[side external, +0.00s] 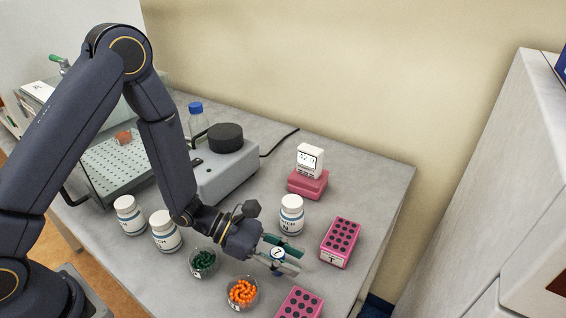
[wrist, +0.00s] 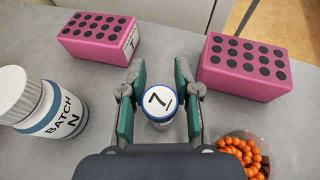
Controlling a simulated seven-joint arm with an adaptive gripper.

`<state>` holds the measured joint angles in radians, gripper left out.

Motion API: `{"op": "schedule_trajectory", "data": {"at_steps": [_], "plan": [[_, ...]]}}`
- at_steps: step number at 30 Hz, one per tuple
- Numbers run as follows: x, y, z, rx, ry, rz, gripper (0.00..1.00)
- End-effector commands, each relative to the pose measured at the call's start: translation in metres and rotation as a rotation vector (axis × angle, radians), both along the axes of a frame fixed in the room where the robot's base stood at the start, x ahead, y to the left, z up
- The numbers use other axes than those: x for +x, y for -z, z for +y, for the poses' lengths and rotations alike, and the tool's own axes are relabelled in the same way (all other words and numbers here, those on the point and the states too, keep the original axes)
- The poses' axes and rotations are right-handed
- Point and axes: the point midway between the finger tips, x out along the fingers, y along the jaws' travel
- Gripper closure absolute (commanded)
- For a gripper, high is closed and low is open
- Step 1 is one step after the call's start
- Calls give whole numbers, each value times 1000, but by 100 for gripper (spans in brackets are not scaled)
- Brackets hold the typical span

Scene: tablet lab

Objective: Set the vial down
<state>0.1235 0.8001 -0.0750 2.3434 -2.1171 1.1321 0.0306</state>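The vial (wrist: 160,101) has a white cap top marked 7 with a blue rim. It sits upright between the two green finger pads of my gripper (wrist: 160,98), which look closed on its sides. In the side view the vial (side external: 278,253) shows between the fingers of my gripper (side external: 283,258), low over the grey table. Its lower part is partly hidden by the near finger, so I cannot tell whether its base touches the table.
Pink racks (side external: 341,243) (side external: 299,304) stand to the right and front. A BATCH N bottle (side external: 291,215) stands behind the vial. Bowls of orange (side external: 242,292) and green (side external: 203,262) pieces are close by. A scale display stands on a pink block (side external: 308,184). Bare table lies between the racks.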

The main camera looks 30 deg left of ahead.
Motion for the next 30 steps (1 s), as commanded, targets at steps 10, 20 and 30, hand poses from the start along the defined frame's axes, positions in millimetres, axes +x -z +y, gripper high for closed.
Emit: {"op": "schedule_trajectory", "data": {"at_steps": [10, 20, 30], "plan": [[0, 0, 0, 0, 0, 0, 100], [0, 0, 0, -1, 0, 0, 100], [0, -8, 0, -1, -1, -2, 100]]}}
